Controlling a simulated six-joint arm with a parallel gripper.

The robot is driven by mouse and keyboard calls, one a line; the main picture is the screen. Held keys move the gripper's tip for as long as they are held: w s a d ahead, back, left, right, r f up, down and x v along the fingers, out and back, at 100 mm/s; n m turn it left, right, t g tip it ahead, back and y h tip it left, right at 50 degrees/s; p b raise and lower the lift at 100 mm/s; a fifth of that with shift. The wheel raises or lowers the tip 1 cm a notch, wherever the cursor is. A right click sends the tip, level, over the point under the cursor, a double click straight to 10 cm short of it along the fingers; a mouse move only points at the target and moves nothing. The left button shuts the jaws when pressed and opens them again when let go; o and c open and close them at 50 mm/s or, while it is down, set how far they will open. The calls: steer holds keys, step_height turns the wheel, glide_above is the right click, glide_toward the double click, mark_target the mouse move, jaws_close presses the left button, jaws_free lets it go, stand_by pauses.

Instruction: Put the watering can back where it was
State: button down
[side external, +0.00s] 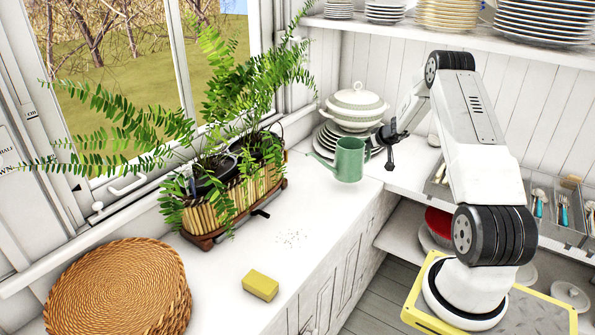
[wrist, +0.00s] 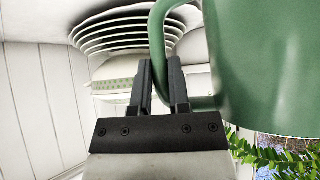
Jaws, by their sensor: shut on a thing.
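The green watering can (side external: 349,160) is upright at the far end of the white counter, its spout pointing left. I cannot tell whether its base touches the counter. My gripper (side external: 388,152) is at its right side, shut on the handle. In the wrist view the fingers (wrist: 159,88) close around the green handle, and the can's body (wrist: 265,65) fills the right of the picture. The fingers partly hide the handle.
A plate stack with a white tureen (side external: 355,106) stands just behind the can. A potted fern in a bamboo planter (side external: 232,200) stands by the window. A yellow sponge (side external: 260,285) and woven mats (side external: 118,290) lie nearer.

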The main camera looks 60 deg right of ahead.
steer(key=shift+x, duration=0.85)
steer(key=shift+d, duration=0.1)
steer(key=shift+w+d+f, duration=0.1)
steer(key=shift+d+f, duration=0.1)
steer(key=shift+f, duration=1.8)
steer(key=c, duration=0.6)
jaws_free()
